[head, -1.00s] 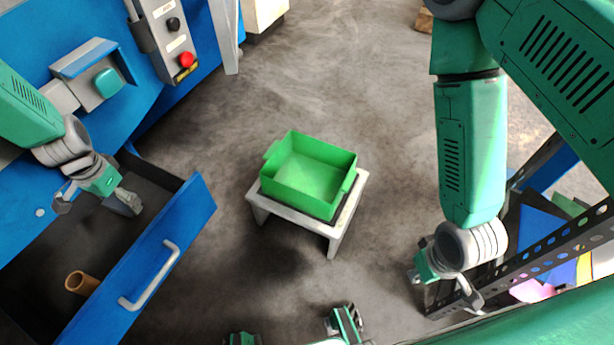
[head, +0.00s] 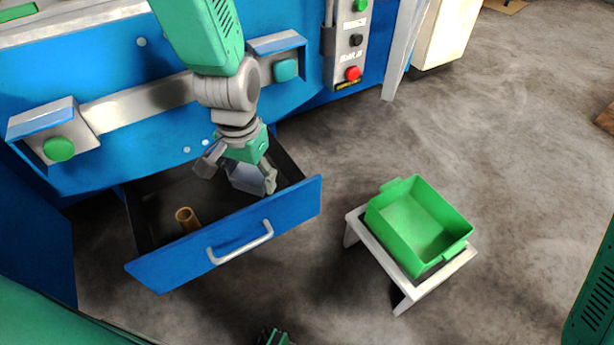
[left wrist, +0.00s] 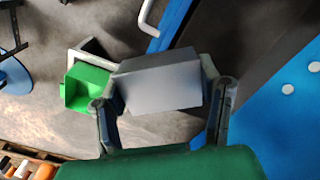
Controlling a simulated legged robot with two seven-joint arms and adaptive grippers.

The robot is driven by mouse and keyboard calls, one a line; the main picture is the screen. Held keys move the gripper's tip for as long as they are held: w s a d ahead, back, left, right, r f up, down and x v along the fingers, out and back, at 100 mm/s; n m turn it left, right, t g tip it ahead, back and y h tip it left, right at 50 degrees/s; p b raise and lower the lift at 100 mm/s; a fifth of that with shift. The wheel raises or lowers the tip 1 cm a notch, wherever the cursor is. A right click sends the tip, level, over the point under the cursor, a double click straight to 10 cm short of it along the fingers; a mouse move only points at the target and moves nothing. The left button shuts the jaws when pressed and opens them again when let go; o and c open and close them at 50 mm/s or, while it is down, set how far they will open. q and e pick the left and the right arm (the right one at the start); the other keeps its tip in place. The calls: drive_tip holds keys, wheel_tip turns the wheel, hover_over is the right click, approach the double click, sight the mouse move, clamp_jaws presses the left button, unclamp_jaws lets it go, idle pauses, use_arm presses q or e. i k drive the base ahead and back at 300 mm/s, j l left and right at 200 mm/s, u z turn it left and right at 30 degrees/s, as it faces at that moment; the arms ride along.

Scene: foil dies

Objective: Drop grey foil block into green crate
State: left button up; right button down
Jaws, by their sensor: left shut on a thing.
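The grey foil block (head: 247,179) is between the fingers of my left gripper (head: 240,177), over the open drawer. The left wrist view shows the block (left wrist: 160,80) with a finger on each side, and the gripper (left wrist: 164,100) shut on it. The head view does not make clear how high the block is above the drawer floor. The green crate (head: 381,220) is open-topped and looks empty. It stands right of the drawer, apart from the gripper, and also shows in the left wrist view (left wrist: 85,86).
The crate stands on a small pale stool (head: 440,277). The blue drawer (head: 165,275) is pulled out, with a handle (head: 240,242) on its front. A brown cylinder (head: 186,220) stands in it. A control box (head: 352,50) is behind. Floor lies clear between drawer and stool.

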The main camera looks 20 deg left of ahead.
sight(409, 235)
drive_tip(key=i+j+z, duration=0.4)
drive_tip(key=z, duration=1.4)
drive_tip(key=k, duration=0.1)
